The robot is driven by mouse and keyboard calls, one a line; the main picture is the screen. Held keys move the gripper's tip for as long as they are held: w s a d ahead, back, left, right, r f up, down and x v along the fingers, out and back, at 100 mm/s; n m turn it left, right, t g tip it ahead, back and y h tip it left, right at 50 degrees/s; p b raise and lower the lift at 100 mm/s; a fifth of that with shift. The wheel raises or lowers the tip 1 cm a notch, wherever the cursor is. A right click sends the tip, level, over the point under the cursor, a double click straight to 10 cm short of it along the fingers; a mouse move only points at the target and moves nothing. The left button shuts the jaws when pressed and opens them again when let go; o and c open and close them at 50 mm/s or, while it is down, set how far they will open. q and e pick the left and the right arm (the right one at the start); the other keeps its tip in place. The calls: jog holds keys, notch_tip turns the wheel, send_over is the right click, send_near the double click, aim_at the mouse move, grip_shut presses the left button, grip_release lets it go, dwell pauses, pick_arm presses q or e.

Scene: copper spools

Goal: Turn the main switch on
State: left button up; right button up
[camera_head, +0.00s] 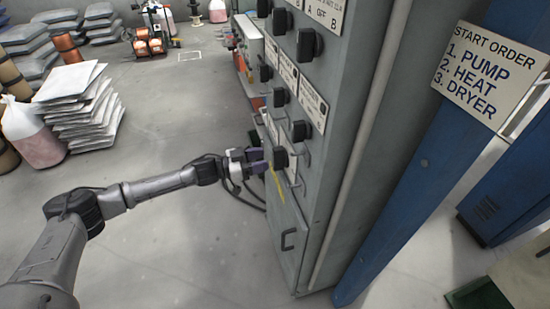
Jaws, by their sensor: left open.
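A grey control cabinet (345,120) stands in the middle, its front facing left and carrying several black rotary knobs. My left arm reaches in from the left, and its gripper (262,162) is open at the cabinet front. It is right at the lowest black knob (281,158); I cannot tell whether the fingers touch it or are around it. Which knob is the main switch cannot be read from the labels here, and the knob's exact setting is unclear. A thin yellow strip shows just below this knob. My right gripper is not in view.
Further knobs (299,131) sit close above. A door handle (288,240) sticks out below. A sign (492,73) reading "START ORDER 1. PUMP 2. HEAT 3. DRYER" is on the blue post (425,160). Stacked sacks (82,108) stand at left; floor between is clear.

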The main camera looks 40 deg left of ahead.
aim_at(275, 157)
pick_arm(q)
jog(key=shift+b+x, duration=0.35)
jog(key=shift+x, duration=2.2)
jog(key=shift+c, duration=0.4)
grip_shut()
